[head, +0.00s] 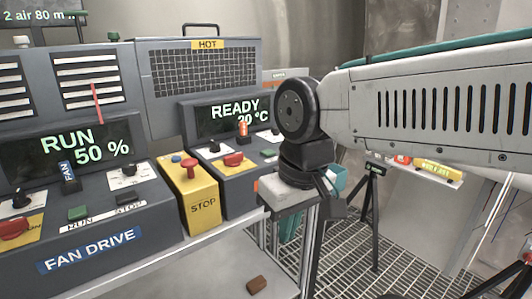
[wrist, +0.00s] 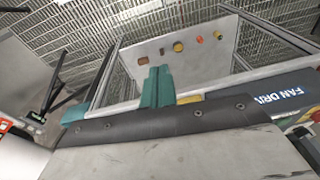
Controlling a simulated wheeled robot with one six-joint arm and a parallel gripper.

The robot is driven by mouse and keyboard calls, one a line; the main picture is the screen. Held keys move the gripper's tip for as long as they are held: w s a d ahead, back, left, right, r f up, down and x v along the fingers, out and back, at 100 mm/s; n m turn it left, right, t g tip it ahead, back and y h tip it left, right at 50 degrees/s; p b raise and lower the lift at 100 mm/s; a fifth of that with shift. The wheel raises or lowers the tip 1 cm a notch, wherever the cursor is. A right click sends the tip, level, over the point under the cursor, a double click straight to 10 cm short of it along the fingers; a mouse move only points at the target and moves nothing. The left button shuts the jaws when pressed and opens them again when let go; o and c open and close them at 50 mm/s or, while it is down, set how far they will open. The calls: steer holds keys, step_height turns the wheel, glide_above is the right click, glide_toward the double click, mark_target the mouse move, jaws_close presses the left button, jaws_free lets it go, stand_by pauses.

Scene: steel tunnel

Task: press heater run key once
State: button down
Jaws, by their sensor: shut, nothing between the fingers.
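The heater unit stands at the middle of the head view, with a display (head: 236,117) reading READY 20 °C. A small green key (head: 269,153) is on its front slope, right of a red knob (head: 233,159) on a yellow plate. The key's label is too small to read, and my arm covers the unit's right end. My gripper's teal fingers (wrist: 157,86) are shut and empty in the wrist view, over the bench area. In the head view my wrist is to the right of the key, apart from it. The heater key is not visible in the wrist view.
Left of the heater stand a yellow STOP box (head: 203,204) with a red button and the fan drive (head: 92,250), showing RUN 50 %. A dark HOT grille (head: 203,70) is behind. A brown block (head: 257,285) lies on the lower shelf. A tripod (head: 375,210) stands right.

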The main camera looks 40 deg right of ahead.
steer(key=w+d+r+m+t+y, duration=0.1)
steer(key=w+r, duration=0.2)
steer(key=w, duration=0.6)
step_height(320, 180, up, 6)
steer(key=m+t, duration=0.6)
glide_above(270, 153)
steer(key=shift+d+r, duration=0.15)
steer(key=shift+f, duration=4.45)
steer(key=shift+f, duration=0.1)
steer(key=shift+f, duration=0.3)
